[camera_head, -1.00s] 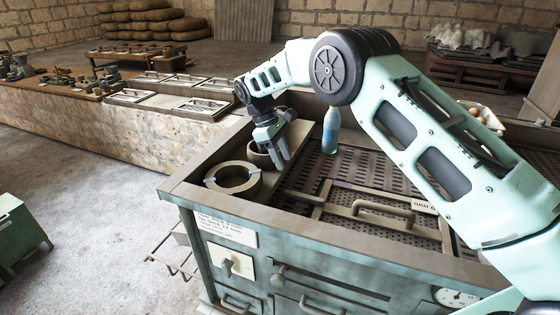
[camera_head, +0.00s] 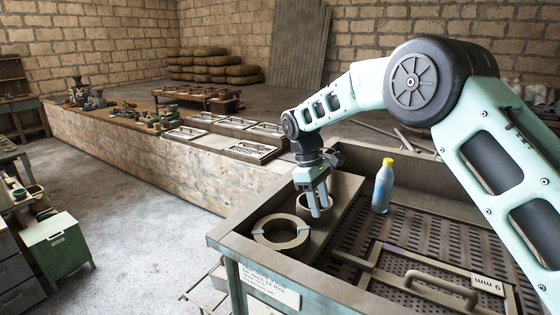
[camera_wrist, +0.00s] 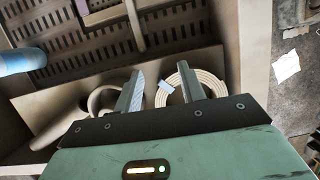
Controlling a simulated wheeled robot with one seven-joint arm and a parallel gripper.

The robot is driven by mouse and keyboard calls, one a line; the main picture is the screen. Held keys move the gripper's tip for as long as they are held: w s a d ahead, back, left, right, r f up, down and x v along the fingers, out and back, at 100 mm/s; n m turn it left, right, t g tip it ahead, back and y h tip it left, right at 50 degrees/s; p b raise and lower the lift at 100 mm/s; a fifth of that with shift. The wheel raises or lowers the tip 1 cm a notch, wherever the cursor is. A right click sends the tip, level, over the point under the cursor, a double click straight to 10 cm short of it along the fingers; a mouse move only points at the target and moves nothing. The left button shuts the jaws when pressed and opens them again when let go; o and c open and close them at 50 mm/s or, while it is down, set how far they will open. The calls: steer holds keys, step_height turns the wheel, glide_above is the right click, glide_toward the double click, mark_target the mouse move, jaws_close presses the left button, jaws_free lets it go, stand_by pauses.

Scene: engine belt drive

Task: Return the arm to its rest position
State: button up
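My gripper (camera_head: 318,200) hangs at the end of my raised arm, above the left compartment of the workbench. In the wrist view its two fingers (camera_wrist: 165,90) are spread apart with nothing between them. Below it a coiled belt roll (camera_head: 281,233) lies in the compartment; it also shows in the wrist view (camera_wrist: 190,84) beyond the right finger. I cannot tell whether the fingers touch that roll.
A blue bottle with a yellow cap (camera_head: 383,188) stands on the perforated tray (camera_head: 440,240) right of my gripper. A framed handle piece (camera_head: 440,288) lies in front. A long low bench (camera_head: 130,148) with trays and parts runs along the left. A green cabinet (camera_head: 58,243) stands on open floor.

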steer(key=s+a+f+m+t+y+b, duration=0.1)
steer(key=s+b, duration=0.3)
steer(key=s, duration=1)
steer(key=s+a+f+y+b, duration=0.1)
steer(key=s+a+b, duration=0.3)
steer(key=s, duration=1.1)
steer(key=shift+s+a+m+t+y, duration=0.15)
steer(key=shift+s+m+t+y, duration=0.15)
steer(key=shift+m+t+y, duration=0.15)
steer(key=shift+m+t, duration=0.25)
steer(key=shift+m, duration=0.1)
steer(key=s+d+f, duration=0.1)
steer(key=s, duration=0.1)
steer(key=s+d+f+b, duration=0.1)
steer(key=s, duration=0.2)
steer(key=s+d+f, duration=0.1)
steer(key=s, duration=0.2)
steer(key=shift+s+d+f+b, duration=0.25)
steer(key=shift+f+b, duration=0.15)
steer(key=shift+c, duration=0.4)
